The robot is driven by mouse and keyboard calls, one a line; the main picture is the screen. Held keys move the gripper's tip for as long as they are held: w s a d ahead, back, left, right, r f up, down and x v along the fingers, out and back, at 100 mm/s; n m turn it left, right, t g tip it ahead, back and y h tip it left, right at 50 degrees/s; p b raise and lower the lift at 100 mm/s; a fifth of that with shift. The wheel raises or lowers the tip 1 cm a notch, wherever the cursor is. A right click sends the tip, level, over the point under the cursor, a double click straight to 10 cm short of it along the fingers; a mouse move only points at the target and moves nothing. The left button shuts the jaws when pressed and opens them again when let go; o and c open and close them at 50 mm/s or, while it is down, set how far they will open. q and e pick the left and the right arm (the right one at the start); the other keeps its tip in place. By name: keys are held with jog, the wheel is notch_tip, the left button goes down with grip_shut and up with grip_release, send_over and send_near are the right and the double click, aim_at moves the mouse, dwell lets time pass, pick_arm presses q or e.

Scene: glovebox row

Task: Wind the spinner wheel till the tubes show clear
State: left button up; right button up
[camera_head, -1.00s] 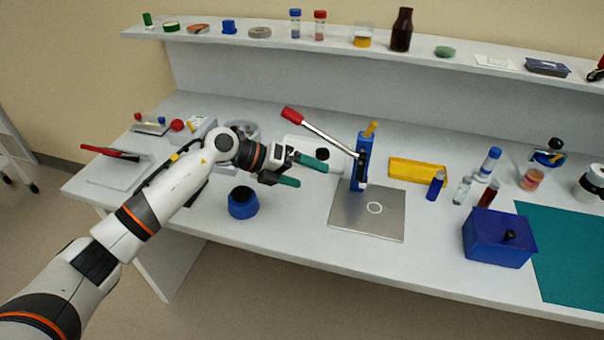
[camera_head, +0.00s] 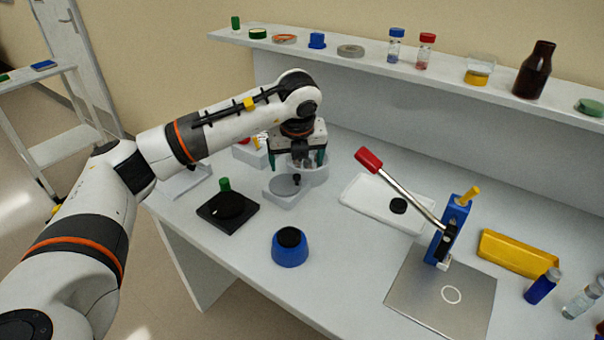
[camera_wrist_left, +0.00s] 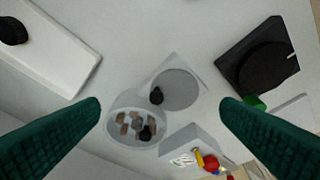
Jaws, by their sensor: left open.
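The spinner is a pale grey base with a flat grey wheel (camera_head: 283,186) and a black crank knob (camera_head: 297,178). Behind it stands a round clear-walled bowl (camera_head: 318,172). In the left wrist view the wheel (camera_wrist_left: 180,92) has the knob (camera_wrist_left: 156,96) at its rim. The bowl (camera_wrist_left: 115,110) beside it holds several brownish tubes (camera_wrist_left: 131,121) and a dark knob. My left gripper (camera_head: 297,160) points down above the spinner, its green fingers wide apart and empty. The knob lies between the fingers in the wrist picture, not touched. My right gripper is out of view.
A black plate with a round top (camera_head: 228,207) and a blue pot (camera_head: 290,248) stand in front. A white tray (camera_head: 370,200) and a red-handled press (camera_head: 447,232) are to the right. A shelf (camera_head: 370,68) with bottles runs behind. Bare bench lies between the pot and the press.

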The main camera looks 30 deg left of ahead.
aim_at(285, 183)
pick_arm(q)
jog(key=shift+n+y, duration=0.6)
jog(key=a+f+p, duration=0.1)
jog(key=a+f, duration=0.1)
jog(key=a, duration=0.1)
jog(key=shift+w+f, duration=0.15)
jog(key=shift+f, duration=0.25)
jog(key=p+x, duration=0.1)
jog(key=x, duration=0.6)
jog(key=shift+w+f, duration=0.15)
jog(key=shift+w, duration=0.1)
jog(key=shift+f, duration=0.15)
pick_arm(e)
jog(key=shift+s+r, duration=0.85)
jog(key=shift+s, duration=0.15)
pick_arm(q)
jog(key=shift+c, duration=0.6)
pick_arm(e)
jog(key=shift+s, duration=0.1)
pick_arm(q)
jog(key=c, duration=0.6)
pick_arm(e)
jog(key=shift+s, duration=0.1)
